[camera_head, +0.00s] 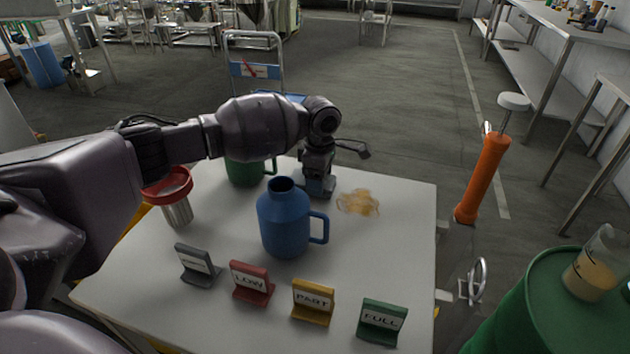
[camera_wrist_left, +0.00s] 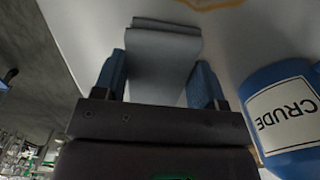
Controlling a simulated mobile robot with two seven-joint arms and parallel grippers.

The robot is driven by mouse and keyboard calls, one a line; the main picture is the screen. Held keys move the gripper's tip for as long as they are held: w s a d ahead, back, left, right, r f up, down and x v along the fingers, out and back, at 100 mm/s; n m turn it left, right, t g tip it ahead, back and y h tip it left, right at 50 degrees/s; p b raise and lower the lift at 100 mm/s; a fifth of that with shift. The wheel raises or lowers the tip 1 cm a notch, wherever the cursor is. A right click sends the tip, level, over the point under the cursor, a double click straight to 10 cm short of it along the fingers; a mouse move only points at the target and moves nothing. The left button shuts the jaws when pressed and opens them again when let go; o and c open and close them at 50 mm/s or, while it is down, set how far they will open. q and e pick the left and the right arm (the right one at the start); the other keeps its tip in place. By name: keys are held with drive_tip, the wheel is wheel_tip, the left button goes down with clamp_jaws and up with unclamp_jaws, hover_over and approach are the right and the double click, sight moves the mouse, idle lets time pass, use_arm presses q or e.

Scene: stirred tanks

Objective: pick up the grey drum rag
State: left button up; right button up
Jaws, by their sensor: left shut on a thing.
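The grey drum rag (camera_wrist_left: 163,50) is a folded grey cloth. In the left wrist view it sits between the two blue fingers of my left gripper (camera_wrist_left: 160,80), which is shut on it. In the head view my left gripper (camera_head: 318,190) points down at the back of the white table, behind the blue jug. I cannot make out the rag clearly there, nor tell whether it still touches the table. My right gripper is not in view.
A blue jug (camera_head: 285,222) stands close in front of the gripper; its label reads CRUDE in the wrist view (camera_wrist_left: 290,112). A yellowish spill (camera_head: 358,203) lies right. Several label stands (camera_head: 252,283) line the front.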

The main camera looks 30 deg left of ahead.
use_arm(q)
wheel_tip(320, 180, up, 20)
drive_tip(key=p, duration=0.5)
drive_tip(key=shift+p, duration=0.4)
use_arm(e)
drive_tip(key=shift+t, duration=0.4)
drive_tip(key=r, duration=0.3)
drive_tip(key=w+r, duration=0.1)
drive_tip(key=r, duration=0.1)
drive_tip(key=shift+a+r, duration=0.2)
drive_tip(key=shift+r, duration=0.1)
use_arm(q)
drive_tip(key=shift+o, duration=1.1)
drive_tip(key=shift+c, duration=0.7)
drive_tip(key=shift+s, duration=0.1)
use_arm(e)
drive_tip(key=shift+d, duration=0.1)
